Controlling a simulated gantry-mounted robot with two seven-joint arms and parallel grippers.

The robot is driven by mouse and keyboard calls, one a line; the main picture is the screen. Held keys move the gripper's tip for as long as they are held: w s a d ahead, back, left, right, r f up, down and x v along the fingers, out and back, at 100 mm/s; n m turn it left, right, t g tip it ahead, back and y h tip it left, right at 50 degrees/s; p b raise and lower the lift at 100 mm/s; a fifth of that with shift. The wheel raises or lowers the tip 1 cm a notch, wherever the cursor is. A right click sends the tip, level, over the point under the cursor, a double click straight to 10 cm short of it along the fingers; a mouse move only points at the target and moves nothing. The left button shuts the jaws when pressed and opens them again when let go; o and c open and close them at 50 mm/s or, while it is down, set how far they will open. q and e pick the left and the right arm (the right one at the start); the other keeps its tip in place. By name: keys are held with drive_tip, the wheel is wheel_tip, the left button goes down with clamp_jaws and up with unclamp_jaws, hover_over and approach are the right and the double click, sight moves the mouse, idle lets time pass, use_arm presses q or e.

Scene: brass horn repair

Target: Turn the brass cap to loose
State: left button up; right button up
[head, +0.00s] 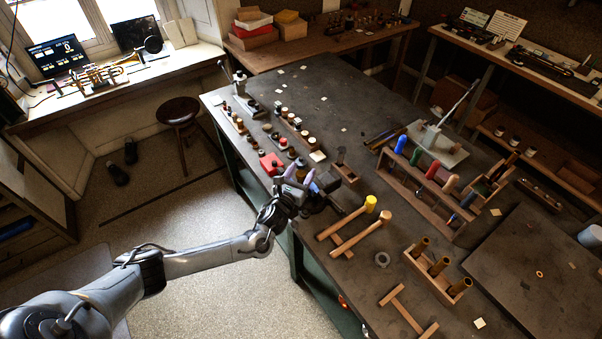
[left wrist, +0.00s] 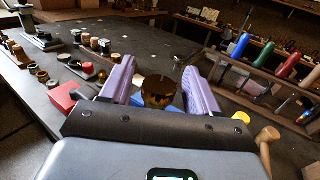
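The brass cap (left wrist: 158,88) is a dark gold round piece in the left wrist view, between the two purple fingers of my left gripper (left wrist: 159,82). A narrow gap shows on each side of it, so the fingers look open around it without gripping. What the cap sits on is mostly hidden behind the gripper body. In the head view my left gripper (head: 299,176) is at the near left edge of the dark workbench (head: 345,105); the cap is too small and covered to make out there. My right gripper is in neither view.
A red block (head: 271,163) and several small bottles and caps stand just beyond and left of the gripper. Mallets, the yellow-headed one (head: 370,204) included, lie to its right. A wooden rack (head: 423,200) of coloured-handled tools stands further right. The bench's far middle is mostly clear.

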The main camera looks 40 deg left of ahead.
sight(304, 175)
use_arm(q)
drive_tip(key=shift+r, duration=0.55)
drive_tip(key=r, duration=0.1)
drive_tip(key=d+r, duration=0.1)
drive_tip(key=r, duration=0.1)
drive_tip(key=shift+d+r, duration=0.1)
drive_tip(key=shift+r, duration=0.15)
drive_tip(key=d+r+b, duration=0.1)
drive_tip(key=d+r, duration=0.5)
drive_tip(key=d, duration=0.4)
drive_tip(key=shift+d+r, duration=0.2)
drive_tip(key=shift+d, duration=0.1)
drive_tip(key=shift+w+b, duration=0.15)
drive_tip(key=shift+b, duration=0.15)
